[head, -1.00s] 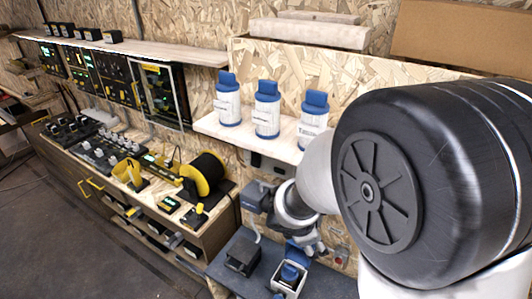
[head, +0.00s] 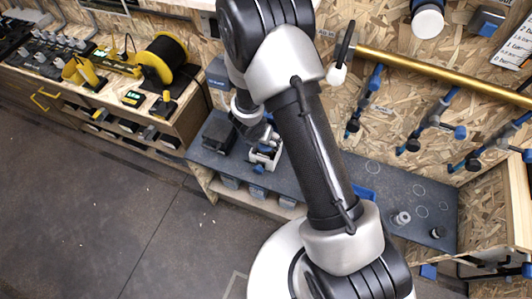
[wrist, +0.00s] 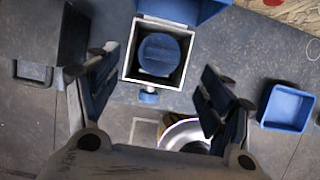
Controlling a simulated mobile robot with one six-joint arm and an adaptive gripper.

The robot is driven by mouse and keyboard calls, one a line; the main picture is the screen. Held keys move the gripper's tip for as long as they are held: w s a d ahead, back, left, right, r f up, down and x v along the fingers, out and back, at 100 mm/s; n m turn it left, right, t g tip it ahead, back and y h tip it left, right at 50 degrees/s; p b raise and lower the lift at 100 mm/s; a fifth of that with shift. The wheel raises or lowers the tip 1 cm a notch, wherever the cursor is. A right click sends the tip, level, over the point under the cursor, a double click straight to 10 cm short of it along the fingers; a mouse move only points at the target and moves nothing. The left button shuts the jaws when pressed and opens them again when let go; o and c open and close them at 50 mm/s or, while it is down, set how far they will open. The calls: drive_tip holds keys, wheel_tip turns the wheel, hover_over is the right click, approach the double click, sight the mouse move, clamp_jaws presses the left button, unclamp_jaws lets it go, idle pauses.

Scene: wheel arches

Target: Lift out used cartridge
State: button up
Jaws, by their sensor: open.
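A round blue cartridge top (wrist: 160,54) sits inside a square, white-rimmed housing (wrist: 150,82) in the wrist view. The housing's blue lid (wrist: 205,8) stands open behind it. In the head view the white housing (head: 264,158) is on the dark bench, below my gripper (head: 263,137). My gripper (wrist: 158,98) is open, with one finger on each side of the picture and the housing ahead between them. Nothing is between the fingers. The cartridge's lower part is hidden inside the housing.
A black box (head: 217,131) stands left of the housing. A small blue tray (wrist: 288,107) lies to its right. Metal fittings (head: 402,218) stand at the bench's right. A brass rail (head: 430,72) and blue clamps line the wall behind.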

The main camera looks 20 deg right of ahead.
sight(266, 149)
drive_tip(key=b+x, duration=0.1)
drive_tip(key=x, duration=0.6)
drive_tip(key=shift+w+d+b, duration=0.2)
drive_tip(key=shift+b, duration=0.2)
drive_tip(key=c, duration=1.7)
